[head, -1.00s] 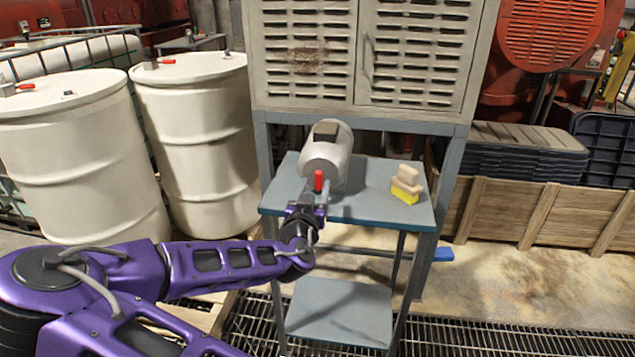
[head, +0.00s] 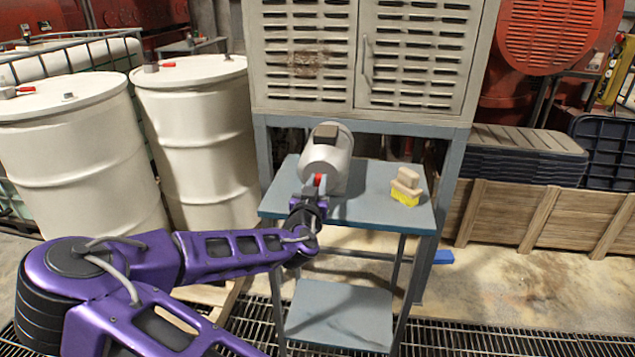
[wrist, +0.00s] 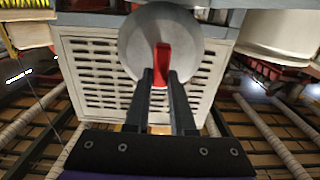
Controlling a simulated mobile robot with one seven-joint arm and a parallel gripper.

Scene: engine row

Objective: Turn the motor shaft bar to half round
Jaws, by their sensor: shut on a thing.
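The motor (head: 328,160) is a grey-white cylinder lying on the blue-grey table, its round end face toward me. A short red shaft bar (head: 319,179) stands out from the middle of that face. My gripper (head: 313,189) is at the motor's front and its jaws are shut on the bar. In the wrist view the two dark fingers (wrist: 162,75) lie on either side of the red bar (wrist: 162,60), in front of the grey motor face (wrist: 135,45). The fingers partly hide the bar in the head view.
A wooden brush with yellow bristles (head: 406,187) lies on the table (head: 375,210) right of the motor. White drums (head: 195,140) stand at the left. A louvred cabinet (head: 360,60) is above and behind. A wooden crate (head: 520,215) is at the right.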

